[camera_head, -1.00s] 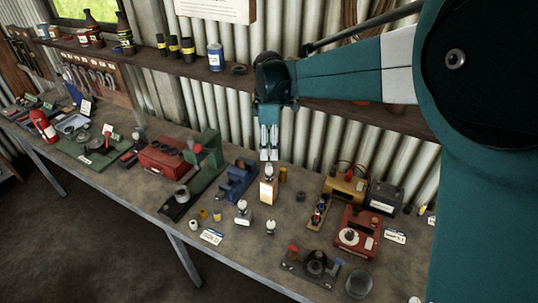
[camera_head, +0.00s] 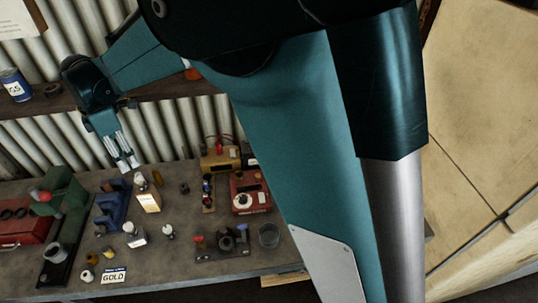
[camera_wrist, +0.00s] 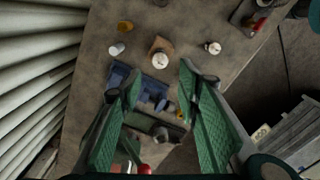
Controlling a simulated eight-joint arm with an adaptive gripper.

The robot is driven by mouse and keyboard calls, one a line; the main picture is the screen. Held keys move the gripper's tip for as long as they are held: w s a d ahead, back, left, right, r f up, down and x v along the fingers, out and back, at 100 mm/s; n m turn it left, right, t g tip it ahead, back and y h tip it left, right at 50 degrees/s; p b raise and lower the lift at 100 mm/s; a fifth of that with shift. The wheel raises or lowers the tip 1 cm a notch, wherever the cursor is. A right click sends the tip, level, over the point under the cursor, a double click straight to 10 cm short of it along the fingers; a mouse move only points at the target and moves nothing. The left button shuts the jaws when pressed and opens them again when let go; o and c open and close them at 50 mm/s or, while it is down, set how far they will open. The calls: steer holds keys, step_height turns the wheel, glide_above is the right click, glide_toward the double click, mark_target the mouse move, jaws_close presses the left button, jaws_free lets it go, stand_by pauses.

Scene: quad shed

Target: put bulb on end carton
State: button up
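Another bulb (camera_head: 168,231) stands on the bench to the front right. A third white bulb-like piece (camera_head: 129,228) sits at a pale block (camera_head: 137,239). My gripper (camera_head: 130,163) hangs above and behind the tan carton, fingers pointing down. Its fingers are wide apart and empty in the wrist view (camera_wrist: 160,85).
A blue vice (camera_head: 112,205) stands left of the carton, and a yellow cylinder (camera_head: 157,178) behind it. A GOLD card (camera_head: 114,275) lies at the front. A shelf (camera_head: 170,95) runs along the corrugated wall.

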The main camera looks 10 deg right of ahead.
steer(key=s+d+r+m+t, duration=0.1)
steer(key=d+r+m, duration=0.3)
steer(key=d, duration=0.7)
steer(key=s+d+r+m+t+y, duration=0.1)
steer(key=s+d+r+m, duration=0.2)
steer(key=d, duration=0.8)
steer(key=d+r+m+t, duration=0.1)
steer(key=d+r+m, duration=0.3)
steer(key=d, duration=0.7)
steer(key=s+d+f+m+t, duration=0.2)
steer(key=s+d+m, duration=0.4)
steer(key=s+d, duration=0.3)
steer(key=s+d+f+m+t+h, duration=0.1)
steer(key=s+d+m, duration=0.5)
steer(key=d, duration=0.9)
steer(key=s+f+t, duration=0.1)
steer(key=s, duration=0.1)
steer(key=shift+s+f, duration=0.3)
steer(key=shift+s, duration=0.05)
